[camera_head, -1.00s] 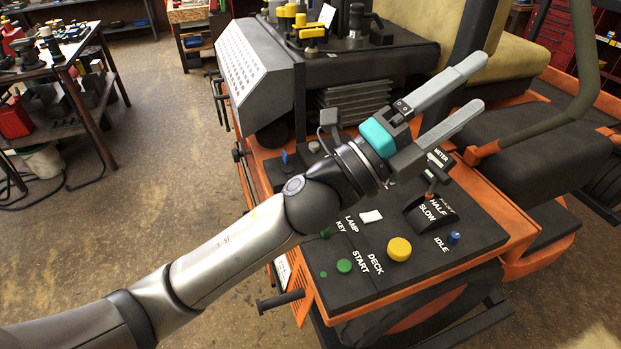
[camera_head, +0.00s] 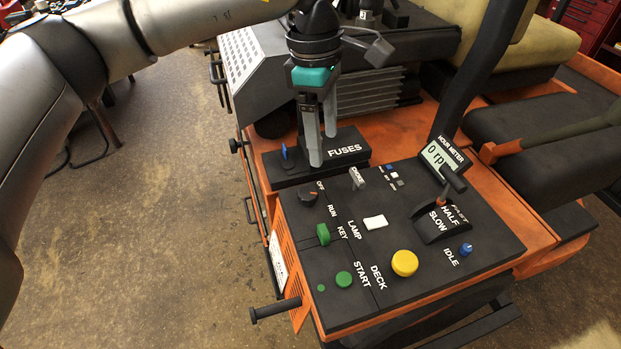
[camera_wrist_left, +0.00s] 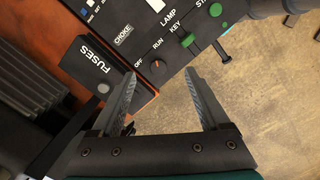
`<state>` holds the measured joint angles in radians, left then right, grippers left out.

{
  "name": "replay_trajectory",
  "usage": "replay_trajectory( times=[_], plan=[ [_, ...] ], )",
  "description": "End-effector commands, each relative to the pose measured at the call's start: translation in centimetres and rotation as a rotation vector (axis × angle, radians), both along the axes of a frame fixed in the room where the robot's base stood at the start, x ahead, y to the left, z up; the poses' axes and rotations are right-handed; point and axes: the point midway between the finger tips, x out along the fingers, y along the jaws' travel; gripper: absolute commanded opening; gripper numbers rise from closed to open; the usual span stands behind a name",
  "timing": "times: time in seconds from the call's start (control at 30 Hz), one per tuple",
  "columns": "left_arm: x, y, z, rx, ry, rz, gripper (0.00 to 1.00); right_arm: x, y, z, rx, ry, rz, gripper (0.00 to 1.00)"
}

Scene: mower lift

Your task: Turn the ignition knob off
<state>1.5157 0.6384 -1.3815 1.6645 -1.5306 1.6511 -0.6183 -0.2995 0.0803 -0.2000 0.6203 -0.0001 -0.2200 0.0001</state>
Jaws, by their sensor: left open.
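The ignition knob (camera_head: 308,196) is a round black knob with a small orange mark. It sits on the black control panel (camera_head: 350,305), beside the OFF and RUN labels. In the left wrist view the knob (camera_wrist_left: 156,71) shows beyond and between the fingertips. I cannot tell exactly which label its mark points to. My left gripper (camera_head: 322,150) is open and empty, pointing down above the fuse box, behind the knob and apart from it. It also shows in the left wrist view (camera_wrist_left: 161,78). My right gripper is not in view.
The fuse box (camera_head: 345,148) with a blue-tipped lever stands behind the knob. A green key switch (camera_head: 323,234), white lamp switch (camera_head: 375,222), yellow deck button (camera_head: 404,262), green start button (camera_head: 344,279) and throttle lever (camera_head: 446,195) share the panel. Open floor lies left.

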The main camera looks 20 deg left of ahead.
Motion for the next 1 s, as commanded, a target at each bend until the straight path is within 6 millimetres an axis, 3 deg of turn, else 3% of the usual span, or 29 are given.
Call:
replay_trajectory(
  times=[0.1, 0.27, 0.8, 1.0],
  plan=[
    [0.6, 2.4, 0.8, 0.089, -0.016, 0.012, 0.79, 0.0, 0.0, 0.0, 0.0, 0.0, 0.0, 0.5],
    [0.7, 3.0, 0.1, 0.111, -0.016, 0.016, 0.79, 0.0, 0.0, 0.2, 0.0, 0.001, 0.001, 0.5],
    [0.6, 2.8, -10.6, 0.105, -0.013, 0.016, 0.79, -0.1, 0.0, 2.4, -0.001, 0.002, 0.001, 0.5],
    [0.6, 2.8, -13.3, 0.105, -0.016, 0.014, 0.79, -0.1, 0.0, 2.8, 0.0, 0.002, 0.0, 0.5]
  ],
)
